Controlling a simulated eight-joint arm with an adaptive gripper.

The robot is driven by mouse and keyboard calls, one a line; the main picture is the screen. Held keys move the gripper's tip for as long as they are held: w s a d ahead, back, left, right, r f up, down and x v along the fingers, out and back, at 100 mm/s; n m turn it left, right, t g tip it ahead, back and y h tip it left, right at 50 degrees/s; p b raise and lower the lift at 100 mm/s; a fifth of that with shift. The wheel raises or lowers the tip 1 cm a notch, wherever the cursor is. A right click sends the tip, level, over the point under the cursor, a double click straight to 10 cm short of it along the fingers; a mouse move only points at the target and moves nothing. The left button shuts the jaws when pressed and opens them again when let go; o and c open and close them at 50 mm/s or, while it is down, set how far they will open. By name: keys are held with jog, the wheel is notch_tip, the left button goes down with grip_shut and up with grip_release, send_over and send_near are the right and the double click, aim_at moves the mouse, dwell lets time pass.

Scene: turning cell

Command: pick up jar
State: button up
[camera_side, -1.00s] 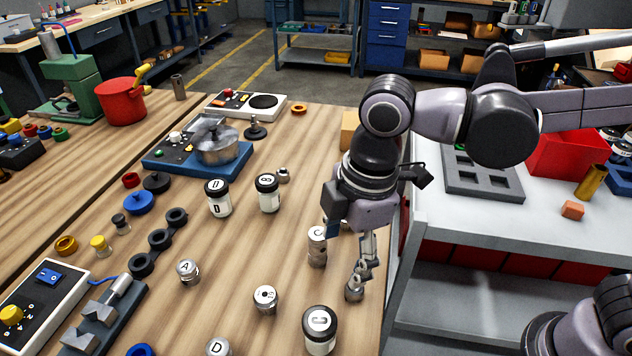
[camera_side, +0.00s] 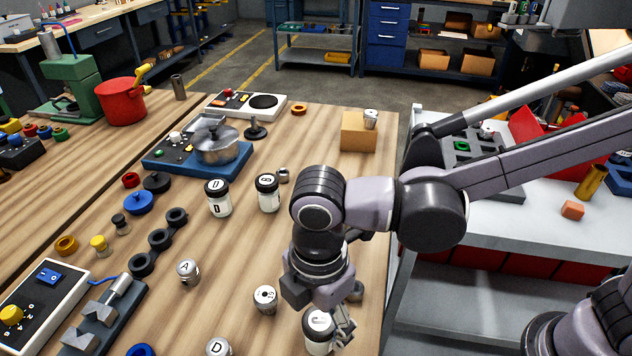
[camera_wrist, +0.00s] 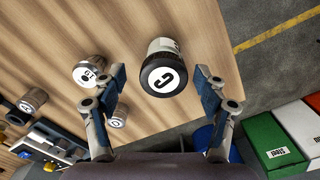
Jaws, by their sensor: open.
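A white jar with a black lid marked with a letter like G or C (camera_side: 317,343) stands upright near the front edge of the wooden bench. In the wrist view this jar (camera_wrist: 166,72) lies beyond and between my fingertips. My gripper (camera_wrist: 160,82) is open, with one finger on each side of the jar's line and nothing held. In the side view my gripper hangs right over and beside the jar and covers part of it. Two similar black-lidded jars, one marked D (camera_side: 218,199) and one marked B (camera_side: 268,194), stand farther back.
Small metal-coloured jars (camera_side: 188,272) (camera_side: 265,300) (camera_side: 218,348) stand to the left. A grey cart (camera_side: 470,230) adjoins the bench's right edge.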

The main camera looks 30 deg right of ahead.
jog(key=shift+s+f, duration=0.2)
jog(key=shift+f, duration=2.1)
jog(key=c, duration=1.3)
